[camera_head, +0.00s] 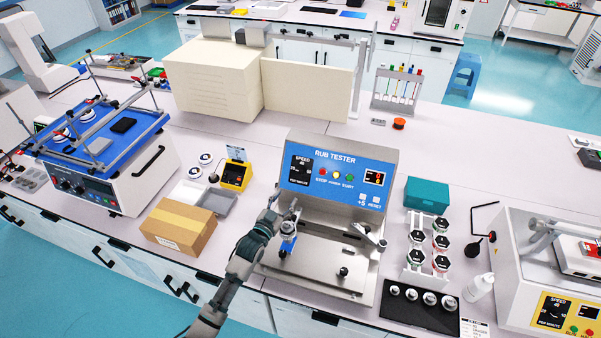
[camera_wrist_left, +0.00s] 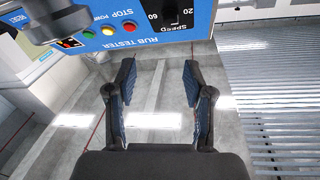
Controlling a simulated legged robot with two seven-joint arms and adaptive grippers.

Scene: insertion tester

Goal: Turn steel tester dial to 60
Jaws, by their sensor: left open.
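The steel rub tester (camera_head: 318,262) stands on the bench in the middle of the head view, with a blue front panel (camera_head: 337,182). Its black SPEED dial (camera_head: 301,171) is at the panel's left end; the pointer is too small to read. In the left wrist view the panel (camera_wrist_left: 100,38) appears upside down, with the SPEED dial (camera_wrist_left: 170,14) cut off at the top edge between marks 60 and 20. My left gripper (camera_head: 291,207) is in front of the tester, just below the dial. In the wrist view its two fingers (camera_wrist_left: 158,78) are apart, with nothing between them. My right gripper is not in view.
A cardboard box (camera_head: 178,227) and a yellow device (camera_head: 235,176) stand left of the tester. A teal box (camera_head: 427,195), several dark-topped jars (camera_head: 441,243) and a black tray (camera_head: 419,308) are on its right. A steel arm fixture (camera_head: 367,236) sits on the tester's right side.

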